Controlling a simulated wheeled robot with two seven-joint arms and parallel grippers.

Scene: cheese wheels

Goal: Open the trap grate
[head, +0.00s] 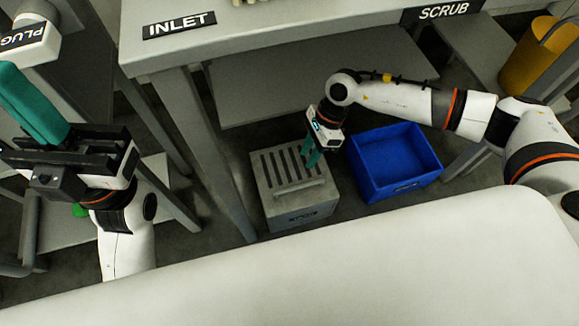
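The trap is a grey box (305,217) on the floor, with a label on its front. Its slotted grate (268,172) lies flat on top, closed, with a pale raised bar (298,187) along its near side. My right gripper (310,157) points down over the grate's right rear part. Its two teal fingers look slightly apart with nothing seen between them; whether they touch the grate is unclear. My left gripper (32,108) is at the far left, close to the camera and away from the trap. One large teal finger shows; the other is not clearly seen.
A blue crate (405,185) stands right of the trap, below my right arm. A grey table (290,35) with an INLET sign (180,25) stands behind, its leg (205,145) left of the trap. A yellow bin (530,60) is at far right. A pale surface fills the foreground.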

